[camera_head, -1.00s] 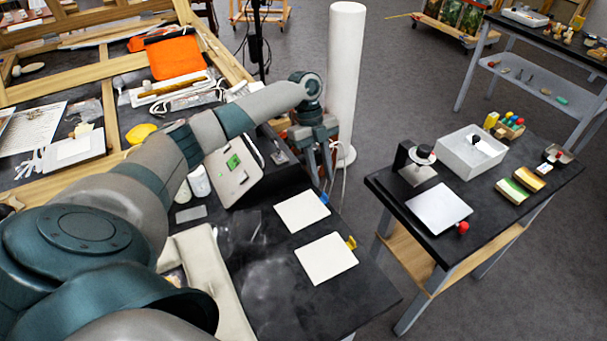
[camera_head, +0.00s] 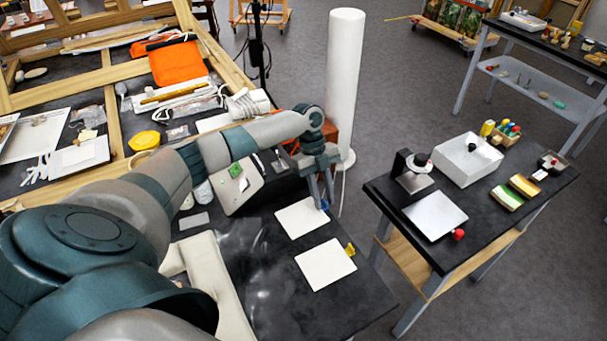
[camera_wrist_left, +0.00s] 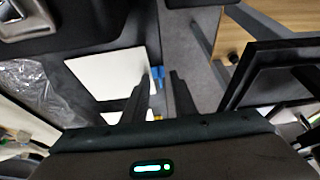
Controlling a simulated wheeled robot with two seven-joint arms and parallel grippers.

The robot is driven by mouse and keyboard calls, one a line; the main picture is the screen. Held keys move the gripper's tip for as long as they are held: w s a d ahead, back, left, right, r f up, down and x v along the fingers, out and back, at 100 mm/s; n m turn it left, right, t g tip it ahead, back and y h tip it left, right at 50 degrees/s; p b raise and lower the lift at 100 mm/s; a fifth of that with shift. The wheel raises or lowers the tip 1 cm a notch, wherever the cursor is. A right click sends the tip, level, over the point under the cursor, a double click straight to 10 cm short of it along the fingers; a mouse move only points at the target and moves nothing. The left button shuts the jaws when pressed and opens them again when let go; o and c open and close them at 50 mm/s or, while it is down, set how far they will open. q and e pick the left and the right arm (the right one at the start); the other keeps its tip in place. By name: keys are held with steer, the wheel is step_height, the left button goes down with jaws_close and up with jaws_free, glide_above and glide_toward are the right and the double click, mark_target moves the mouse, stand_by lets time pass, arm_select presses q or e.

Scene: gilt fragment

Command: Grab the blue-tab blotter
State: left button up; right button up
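The blue-tab blotter is a white square sheet (camera_head: 301,218) on the dark table, with its small blue tab (camera_head: 324,204) at the right edge. My left gripper (camera_head: 325,200) points down at that tab, its fingers apart. In the left wrist view the blue tab (camera_wrist_left: 157,74) shows between the open fingertips (camera_wrist_left: 160,78), with the white sheet (camera_wrist_left: 108,72) to the left. I cannot tell whether the fingers touch the tab. A second white blotter (camera_head: 324,265) with a yellow tab (camera_head: 350,249) lies nearer. My right gripper is not in view.
A white column (camera_head: 345,85) stands just behind my left gripper. A tilted pale panel with a green patch (camera_head: 236,186) stands left of the blotters. A separate table to the right holds a white box (camera_head: 458,168) and a pale plate (camera_head: 433,218). Floor separates the tables.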

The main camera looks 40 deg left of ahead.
arm_select(q)
steer(key=shift+c, duration=0.3)
jaws_close()
steer(key=shift+r, duration=0.15)
steer(key=shift+r+b, duration=0.55)
step_height(320, 180, up, 2)
steer(key=shift+r+b, duration=0.2)
steer(key=shift+b, duration=0.55)
steer(key=s+d+r+b, duration=0.3)
steer(key=s+d+r, duration=0.3)
steer(key=d, duration=0.3)
steer(key=shift+s+d+r, duration=0.2)
steer(key=shift+d+r, duration=0.2)
steer(key=shift+r, duration=0.25)
